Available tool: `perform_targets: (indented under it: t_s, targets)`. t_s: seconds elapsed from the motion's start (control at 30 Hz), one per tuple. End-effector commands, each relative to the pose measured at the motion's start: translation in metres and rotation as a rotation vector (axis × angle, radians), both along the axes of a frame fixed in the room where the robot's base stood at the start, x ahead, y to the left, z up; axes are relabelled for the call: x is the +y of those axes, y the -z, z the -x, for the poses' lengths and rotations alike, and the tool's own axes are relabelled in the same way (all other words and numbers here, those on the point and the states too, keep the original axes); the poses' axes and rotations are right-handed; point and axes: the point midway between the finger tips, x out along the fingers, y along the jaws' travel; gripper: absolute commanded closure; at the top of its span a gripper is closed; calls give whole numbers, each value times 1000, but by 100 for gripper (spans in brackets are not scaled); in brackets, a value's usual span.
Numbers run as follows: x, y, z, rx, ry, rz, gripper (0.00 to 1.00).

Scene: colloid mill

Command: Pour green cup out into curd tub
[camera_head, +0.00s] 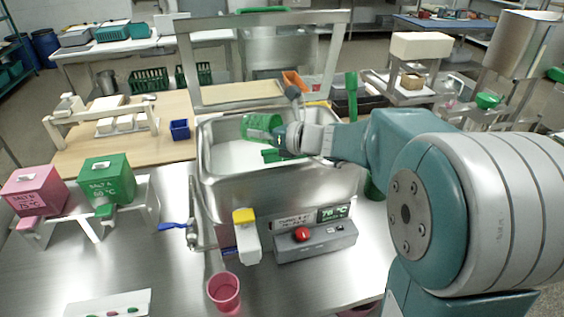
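The green cup (258,126) is translucent and lies tipped on its side above the metal curd tub (207,170), its mouth toward the left. My gripper (280,138) is at the cup's right end and appears shut on it; the fingers are partly hidden by the cup and my wrist. A small solid green piece (272,155) shows just below the gripper; I cannot tell what it belongs to. White contents (232,158) show in the tub. No falling stream is visible.
A metal frame (185,70) stands behind the tub. Pink (35,187) and green (108,178) dispensers stand at left. A control box (315,243) with a red button and a pink cup (224,291) stand in front. The front-left steel table is mostly clear.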

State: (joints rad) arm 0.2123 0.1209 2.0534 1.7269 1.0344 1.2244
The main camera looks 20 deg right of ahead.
Motion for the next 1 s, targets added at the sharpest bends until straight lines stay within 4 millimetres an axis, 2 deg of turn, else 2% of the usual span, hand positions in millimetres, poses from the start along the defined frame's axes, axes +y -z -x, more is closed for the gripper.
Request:
perform_targets:
  t_s: [1.0]
  targets:
    - [-4, -4, 3, -78, -3, -97, 100]
